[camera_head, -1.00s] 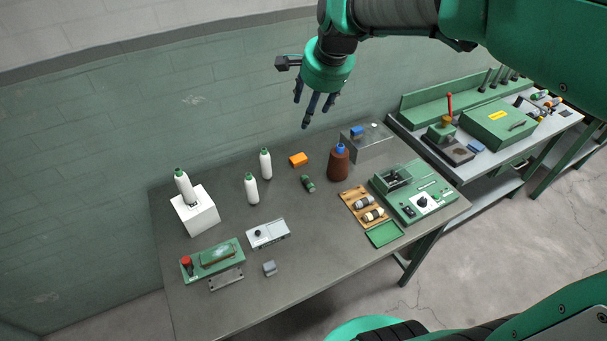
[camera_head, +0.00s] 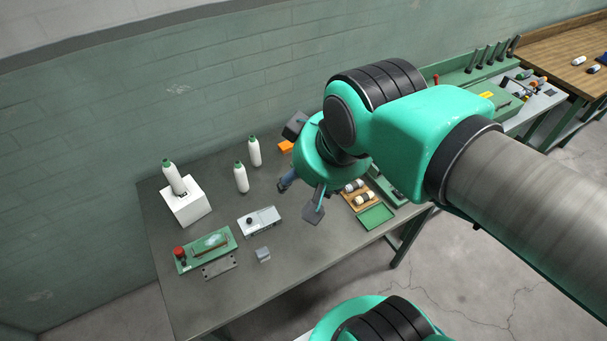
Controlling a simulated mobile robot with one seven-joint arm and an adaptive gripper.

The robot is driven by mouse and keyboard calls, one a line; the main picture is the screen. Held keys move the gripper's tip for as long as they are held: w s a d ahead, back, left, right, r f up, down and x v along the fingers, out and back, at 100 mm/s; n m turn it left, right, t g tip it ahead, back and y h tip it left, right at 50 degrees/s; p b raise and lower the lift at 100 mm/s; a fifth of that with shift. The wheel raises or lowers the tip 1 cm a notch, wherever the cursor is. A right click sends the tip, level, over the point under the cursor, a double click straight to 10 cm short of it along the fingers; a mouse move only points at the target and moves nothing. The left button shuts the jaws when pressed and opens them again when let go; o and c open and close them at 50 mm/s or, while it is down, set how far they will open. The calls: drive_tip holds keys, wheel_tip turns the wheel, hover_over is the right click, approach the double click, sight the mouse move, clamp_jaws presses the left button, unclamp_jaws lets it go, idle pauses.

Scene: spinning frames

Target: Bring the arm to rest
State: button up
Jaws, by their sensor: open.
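My gripper (camera_head: 299,198) hangs at the end of my green and grey arm, over the middle-right of the grey table (camera_head: 200,305). Its dark fingers point down and to the left and stand apart. Nothing shows between them. My wrist and arm cover the right part of the table, hiding most of the green device (camera_head: 383,186) there. I cannot tell the exact height of the fingers above the table.
White bottles (camera_head: 241,177) stand left of my gripper; one is on a white block (camera_head: 188,208). A grey-white box (camera_head: 259,221), a green device with a red knob (camera_head: 205,250) and a small grey block (camera_head: 263,254) lie nearer. A wooden tray (camera_head: 358,201) and green tray (camera_head: 376,217) are right.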

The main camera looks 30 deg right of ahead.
drive_tip(key=shift+s, duration=0.15)
drive_tip(key=shift+f, duration=0.1)
wheel_tip(320, 180, down, 9)
drive_tip(key=b, duration=0.8)
drive_tip(key=shift+b, duration=0.4)
